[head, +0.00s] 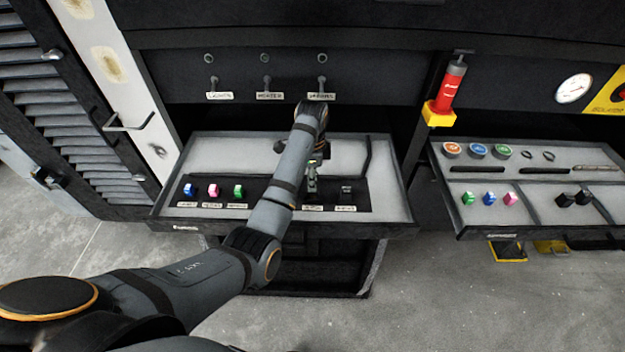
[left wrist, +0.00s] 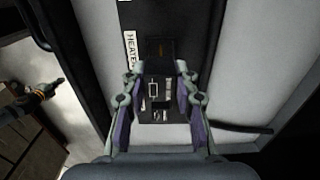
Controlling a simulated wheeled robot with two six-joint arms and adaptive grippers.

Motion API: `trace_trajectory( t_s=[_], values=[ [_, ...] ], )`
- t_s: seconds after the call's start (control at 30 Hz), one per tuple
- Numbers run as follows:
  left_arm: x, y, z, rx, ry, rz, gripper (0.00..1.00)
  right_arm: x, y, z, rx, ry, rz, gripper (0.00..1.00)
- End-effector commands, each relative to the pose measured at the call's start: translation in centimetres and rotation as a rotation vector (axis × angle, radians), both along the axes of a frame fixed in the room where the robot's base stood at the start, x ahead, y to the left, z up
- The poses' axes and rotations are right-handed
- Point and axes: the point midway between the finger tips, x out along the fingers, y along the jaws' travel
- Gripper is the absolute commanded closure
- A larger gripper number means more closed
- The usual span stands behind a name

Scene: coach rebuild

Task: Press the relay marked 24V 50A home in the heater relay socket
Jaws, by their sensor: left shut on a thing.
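My left gripper (head: 312,180) is over the dark socket strip (head: 262,193) in the open middle drawer. In the left wrist view my left gripper (left wrist: 159,92) is shut on a dark block with white printed marks, the relay (left wrist: 156,102); its rating is too small to read. A label reading HEATER (left wrist: 130,48) lies beside the strip. A black block with an orange-brown mark (left wrist: 161,48) is just beyond the relay, probably part of the heater socket. I cannot tell how deep the relay sits. My right gripper is not in view.
Blue (head: 189,190), pink (head: 213,190) and green (head: 238,191) pieces stand at the strip's left. A black piece (head: 347,189) stands at its right. Levers (head: 266,84) are on the panel behind. A second drawer (head: 520,165) is open at right.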

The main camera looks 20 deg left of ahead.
Motion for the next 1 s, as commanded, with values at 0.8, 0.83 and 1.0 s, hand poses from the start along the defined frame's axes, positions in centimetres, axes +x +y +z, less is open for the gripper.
trace_trajectory(
  t_s=[0.8,0.83,1.0],
  values=[
    [0.0,0.0,-4.2,0.0,-0.001,0.0,1.0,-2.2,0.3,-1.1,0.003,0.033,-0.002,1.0],
    [0.0,0.0,-4.2,0.0,-0.001,0.0,1.0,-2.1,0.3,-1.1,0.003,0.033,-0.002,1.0],
    [0.0,0.0,-4.1,0.0,0.0,0.0,1.0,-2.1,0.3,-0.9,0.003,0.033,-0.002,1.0]
  ],
)
